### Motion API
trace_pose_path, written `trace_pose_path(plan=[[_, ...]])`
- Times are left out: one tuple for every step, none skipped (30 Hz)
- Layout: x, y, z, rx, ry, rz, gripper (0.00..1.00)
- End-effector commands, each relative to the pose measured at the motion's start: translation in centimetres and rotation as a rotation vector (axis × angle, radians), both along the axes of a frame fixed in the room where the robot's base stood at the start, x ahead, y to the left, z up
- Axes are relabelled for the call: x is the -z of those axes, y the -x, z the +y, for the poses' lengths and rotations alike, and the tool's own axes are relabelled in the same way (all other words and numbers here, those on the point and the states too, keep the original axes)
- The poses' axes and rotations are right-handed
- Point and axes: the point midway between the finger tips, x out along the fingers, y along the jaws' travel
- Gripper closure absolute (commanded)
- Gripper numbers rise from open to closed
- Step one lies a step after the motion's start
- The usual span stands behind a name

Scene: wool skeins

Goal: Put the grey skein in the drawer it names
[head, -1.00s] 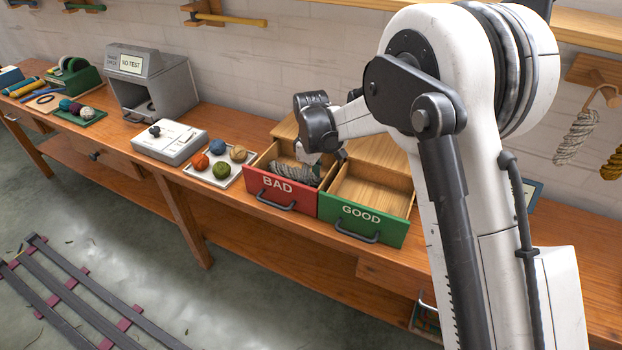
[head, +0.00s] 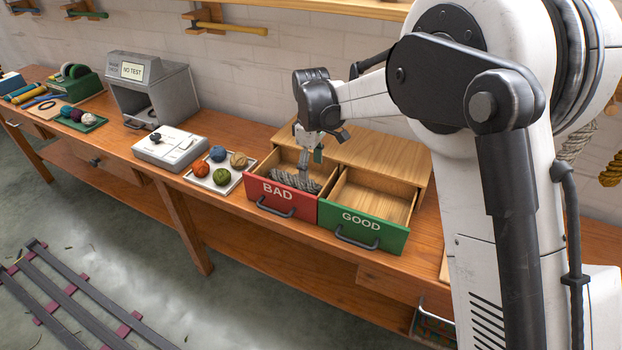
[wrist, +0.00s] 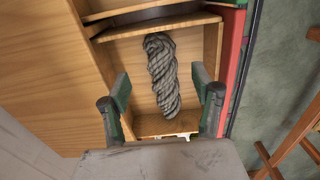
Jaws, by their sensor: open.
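The grey skein (head: 296,180) lies in the open red drawer marked BAD (head: 268,207). In the wrist view the twisted skein (wrist: 162,75) rests on the drawer floor, ahead of and between my fingertips. My gripper (head: 303,172) is open above the BAD drawer, and its two green-padded fingers (wrist: 160,92) stand apart with nothing between them that I can see being touched. The green drawer marked GOOD (head: 346,228) is open beside it on the right and is empty.
A tray of yarn balls (head: 213,186) and a white scale-like device (head: 170,150) stand left of the drawers. A grey test box reading NO TEST (head: 140,92) is farther left. The drawer cabinet's wooden top (head: 365,153) lies behind the drawers.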

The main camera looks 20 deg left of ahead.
Motion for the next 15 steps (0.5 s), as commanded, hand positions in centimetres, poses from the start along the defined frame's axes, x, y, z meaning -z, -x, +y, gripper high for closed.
trace_pose_path(plan=[[-1.1, 0.0, 0.0, 0.0, 0.0, 0.0, 0.39], [-1.6, 0.0, 0.0, 0.0, 0.0, 0.0, 0.39], [-2.1, 0.0, 0.0, 0.0, 0.0, 0.0, 0.39], [-2.6, 0.0, 0.0, 0.0, 0.0, 0.0, 0.39], [-2.9, 0.0, 0.0, 0.0, 0.0, 0.0, 0.39], [-3.4, 0.0, 0.0, 0.0, 0.0, 0.0, 0.39], [-3.6, 0.0, 0.0, 0.0, 0.0, 0.0, 0.39], [-3.9, 0.0, 0.0, 0.0, 0.0, 0.0, 0.39], [-4.2, 0.0, 0.0, 0.0, 0.0, 0.0, 0.39], [-4.3, 0.0, 0.0, 0.0, 0.0, 0.0, 0.39], [-4.4, 0.0, 0.0, 0.0, 0.0, 0.0, 0.39], [-4.5, 0.0, 0.0, 0.0, 0.0, 0.0, 0.39], [-4.6, 0.0, 0.0, 0.0, 0.0, 0.0, 0.39], [-4.6, 0.0, 0.0, 0.0, 0.0, 0.0, 0.39], [-4.6, 0.0, 0.0, 0.0, 0.0, 0.0, 0.39]])
